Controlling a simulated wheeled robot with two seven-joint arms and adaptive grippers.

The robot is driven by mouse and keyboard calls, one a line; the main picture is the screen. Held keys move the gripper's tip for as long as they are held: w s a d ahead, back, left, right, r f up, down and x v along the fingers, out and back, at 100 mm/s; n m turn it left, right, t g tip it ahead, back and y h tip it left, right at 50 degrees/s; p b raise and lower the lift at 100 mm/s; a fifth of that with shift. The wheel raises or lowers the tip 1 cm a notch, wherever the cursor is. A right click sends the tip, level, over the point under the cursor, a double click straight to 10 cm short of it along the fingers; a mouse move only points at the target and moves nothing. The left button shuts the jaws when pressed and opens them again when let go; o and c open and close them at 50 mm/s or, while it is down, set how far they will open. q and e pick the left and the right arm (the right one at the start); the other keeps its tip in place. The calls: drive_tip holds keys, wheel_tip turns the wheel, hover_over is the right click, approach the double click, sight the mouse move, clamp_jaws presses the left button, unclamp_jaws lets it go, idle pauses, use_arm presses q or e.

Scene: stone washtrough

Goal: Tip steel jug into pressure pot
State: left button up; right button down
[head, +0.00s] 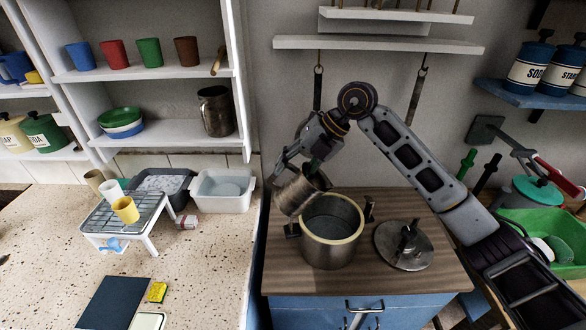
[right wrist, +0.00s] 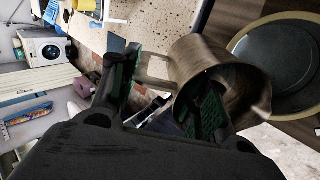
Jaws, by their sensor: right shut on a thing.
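My right gripper (head: 312,160) is shut on the steel jug (head: 298,194) and holds it tilted above the left rim of the pressure pot (head: 331,252). In the right wrist view, the jug (right wrist: 205,62) sits by the fingers of the gripper (right wrist: 160,95), and its open mouth faces the lower right. The pot (right wrist: 262,30) is at the upper right there. The pot is open and upright on the wooden top, with a grey interior. I cannot tell whether anything is flowing from the jug. My left gripper is not in view.
The pot's lid (head: 404,251) lies right of the pot on the wooden top (head: 430,285). A green basin (head: 555,238) stands farther right. Left are a speckled counter (head: 55,240), a wire rack (head: 125,212) and a white tub (head: 222,192). Another metal jug (head: 215,112) stands on the shelf.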

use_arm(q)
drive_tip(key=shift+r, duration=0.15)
use_arm(e)
drive_tip(key=shift+r, duration=0.1)
drive_tip(key=shift+a+h+p, duration=0.3)
drive_tip(key=shift+h+p, duration=0.1)
drive_tip(key=shift+p, duration=0.15)
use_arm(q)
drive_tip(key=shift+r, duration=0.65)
use_arm(e)
drive_tip(key=shift+a, duration=0.1)
drive_tip(key=shift+f, duration=0.2)
use_arm(q)
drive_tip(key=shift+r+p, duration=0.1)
drive_tip(key=shift+p, duration=0.2)
use_arm(e)
drive_tip(key=shift+r+p, duration=0.1)
drive_tip(key=shift+p, duration=0.45)
drive_tip(key=shift+a, duration=0.1)
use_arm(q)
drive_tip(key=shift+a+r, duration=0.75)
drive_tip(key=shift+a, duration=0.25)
